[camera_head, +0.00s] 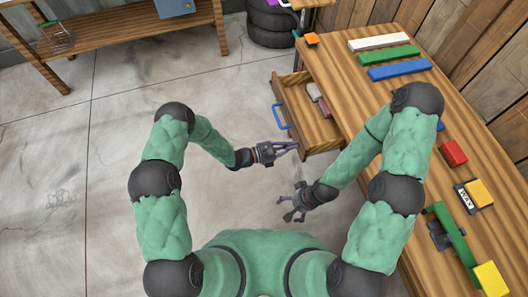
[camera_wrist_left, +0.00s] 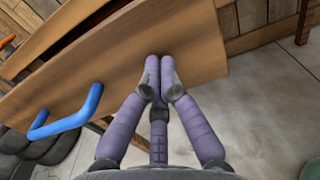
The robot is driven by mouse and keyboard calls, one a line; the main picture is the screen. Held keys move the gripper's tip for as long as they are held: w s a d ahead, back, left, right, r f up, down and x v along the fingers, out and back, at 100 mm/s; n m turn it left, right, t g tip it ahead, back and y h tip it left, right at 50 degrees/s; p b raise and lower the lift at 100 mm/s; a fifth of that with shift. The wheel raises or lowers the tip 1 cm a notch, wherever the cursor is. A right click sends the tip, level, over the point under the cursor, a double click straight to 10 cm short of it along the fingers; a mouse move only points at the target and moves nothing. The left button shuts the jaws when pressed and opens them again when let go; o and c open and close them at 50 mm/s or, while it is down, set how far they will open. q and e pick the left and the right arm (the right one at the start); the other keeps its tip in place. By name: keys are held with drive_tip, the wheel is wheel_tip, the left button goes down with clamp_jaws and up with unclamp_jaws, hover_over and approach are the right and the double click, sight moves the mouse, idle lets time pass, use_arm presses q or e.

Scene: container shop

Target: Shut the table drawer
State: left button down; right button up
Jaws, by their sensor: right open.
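The wooden table drawer (camera_head: 300,112) is pulled out from the left side of the wooden table (camera_head: 335,75). Its blue handle (camera_head: 281,117) faces left, and small pinkish and grey items (camera_head: 317,97) lie inside. My left gripper (camera_head: 297,147) is at the near end of the drawer front, beside the handle. In the left wrist view its fingers (camera_wrist_left: 159,62) are closed together, with nothing between them, against or just before the drawer front (camera_wrist_left: 200,55); contact is hard to tell. The handle (camera_wrist_left: 68,116) is left of the fingers there. My right gripper (camera_head: 290,208) is open and empty, lower down over the floor.
The tabletop holds white, green and blue bars (camera_head: 387,53), a red box (camera_head: 453,153), a yellow block (camera_head: 479,193) and a green tool (camera_head: 452,235). Black tires (camera_head: 271,20) stand beyond the drawer. A wooden bench (camera_head: 120,32) is at the upper left. The floor left of the drawer is clear.

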use_arm(q)
drive_tip(key=b, duration=0.3)
approach(330, 135)
drive_tip(key=d+r, duration=0.1)
drive_tip(key=d, duration=0.1)
drive_tip(key=d+r, duration=0.1)
drive_tip(key=d, duration=0.2)
drive_tip(key=d+r, duration=0.2)
drive_tip(key=d, duration=0.1)
drive_tip(key=shift+w, duration=0.2)
drive_tip(key=shift+d, duration=0.15)
drive_tip(key=shift+w+r, duration=0.1)
use_arm(e)
wheel_tip(330, 135, down, 3)
drive_tip(key=shift+a+r, duration=0.1)
drive_tip(key=shift+a, duration=0.05)
use_arm(q)
drive_tip(key=shift+d+r, duration=0.1)
drive_tip(key=shift+w, duration=0.1)
